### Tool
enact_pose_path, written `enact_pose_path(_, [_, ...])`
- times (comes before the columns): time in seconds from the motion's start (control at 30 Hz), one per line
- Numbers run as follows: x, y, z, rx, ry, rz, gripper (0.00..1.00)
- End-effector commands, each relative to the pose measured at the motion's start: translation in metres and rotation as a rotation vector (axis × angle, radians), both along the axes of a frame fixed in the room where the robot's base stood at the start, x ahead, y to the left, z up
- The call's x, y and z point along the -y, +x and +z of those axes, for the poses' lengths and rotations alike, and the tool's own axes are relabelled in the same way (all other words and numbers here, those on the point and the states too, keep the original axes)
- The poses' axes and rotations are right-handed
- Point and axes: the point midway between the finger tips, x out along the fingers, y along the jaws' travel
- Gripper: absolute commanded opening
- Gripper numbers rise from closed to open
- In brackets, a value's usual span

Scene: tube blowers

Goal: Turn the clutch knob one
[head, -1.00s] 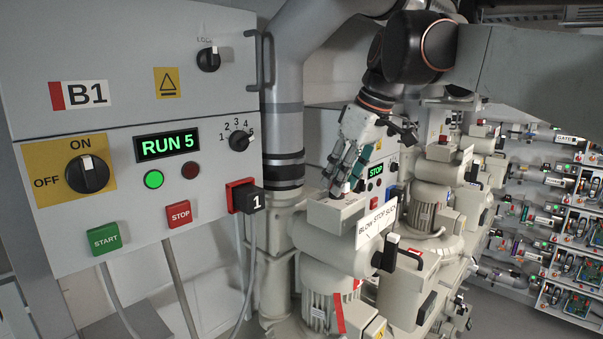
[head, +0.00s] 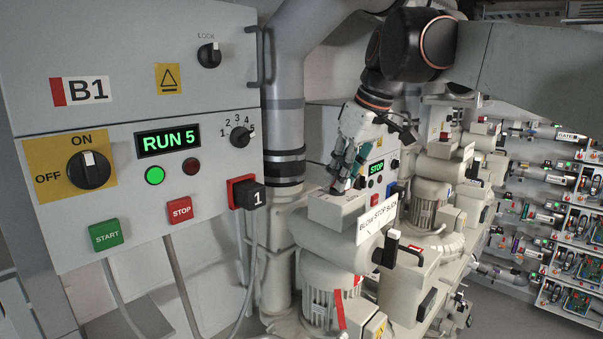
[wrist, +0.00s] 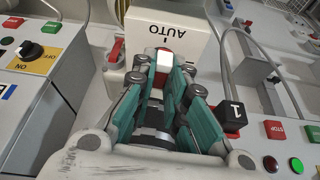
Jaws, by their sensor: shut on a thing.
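A small knob with a white top and red side (wrist: 163,62) stands on a pale box lettered AUTO (wrist: 170,28), seen in the wrist view. My gripper (wrist: 162,75) has its teal-padded fingertips on both sides of this knob and is shut on it. In the head view my gripper (head: 343,182) points down onto the top of the pale housing (head: 335,208) of the nearest blower. The fingertips mostly hide the knob there. I cannot read a clutch label on it.
The nearest blower has a BLOW STOP SUCK sign (head: 378,220) and a black handle (head: 385,249). The B1 panel at left shows RUN 5 (head: 168,141) and has a red-and-black plug marked 1 (head: 246,193). More blowers and shelves stand at right.

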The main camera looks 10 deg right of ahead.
Motion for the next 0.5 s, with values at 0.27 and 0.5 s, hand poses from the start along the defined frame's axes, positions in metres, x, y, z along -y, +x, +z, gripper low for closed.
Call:
enact_pose_path(0.27, [-0.0031,-0.0009,-0.0004,0.001,-0.001,-0.199,0.00])
enact_pose_path(0.5, [-0.0059,-0.0014,-0.0003,0.003,-0.001,-0.425,0.00])
